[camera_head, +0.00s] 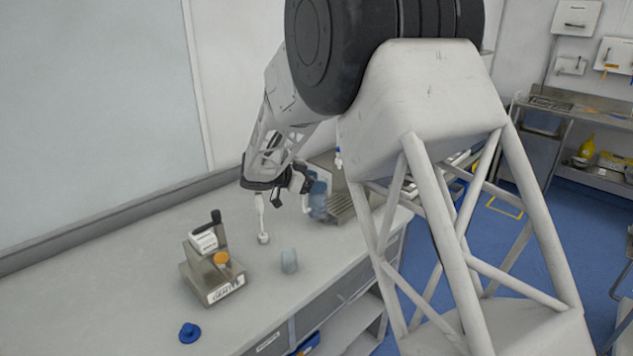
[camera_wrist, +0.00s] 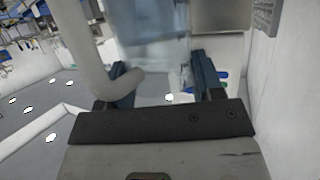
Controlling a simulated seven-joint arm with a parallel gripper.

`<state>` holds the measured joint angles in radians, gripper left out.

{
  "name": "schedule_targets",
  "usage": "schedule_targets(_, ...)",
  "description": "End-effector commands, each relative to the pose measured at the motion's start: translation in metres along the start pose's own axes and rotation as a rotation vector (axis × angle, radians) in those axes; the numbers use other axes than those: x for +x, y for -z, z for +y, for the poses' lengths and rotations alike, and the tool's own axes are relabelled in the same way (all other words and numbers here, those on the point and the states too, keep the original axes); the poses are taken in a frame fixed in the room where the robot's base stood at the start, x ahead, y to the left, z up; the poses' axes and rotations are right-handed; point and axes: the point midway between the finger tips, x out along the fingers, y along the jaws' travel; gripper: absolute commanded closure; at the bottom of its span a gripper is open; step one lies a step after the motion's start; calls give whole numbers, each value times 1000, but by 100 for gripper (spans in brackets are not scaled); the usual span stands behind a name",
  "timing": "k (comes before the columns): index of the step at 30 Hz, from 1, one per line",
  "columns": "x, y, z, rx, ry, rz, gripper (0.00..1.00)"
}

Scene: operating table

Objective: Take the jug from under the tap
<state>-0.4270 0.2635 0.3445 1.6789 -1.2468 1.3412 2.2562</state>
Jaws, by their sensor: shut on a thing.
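The jug is a clear bluish vessel (camera_head: 318,197), at the back of the bench beside my gripper (camera_head: 297,183). In the wrist view the jug (camera_wrist: 150,30) fills the top middle, between the two dark blue fingers of my gripper (camera_wrist: 168,78), which is shut on it. In the head view my wrist partly hides the jug and the tap, so I cannot tell the jug's height above the bench.
A blue cap (camera_head: 189,333) lies nearer. The bench's left part is clear.

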Motion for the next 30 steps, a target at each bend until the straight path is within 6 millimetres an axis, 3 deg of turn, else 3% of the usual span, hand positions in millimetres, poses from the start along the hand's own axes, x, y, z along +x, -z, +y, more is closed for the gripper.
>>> schedule_targets(30, -12, -3, 5, 0, 0, 1, 65)
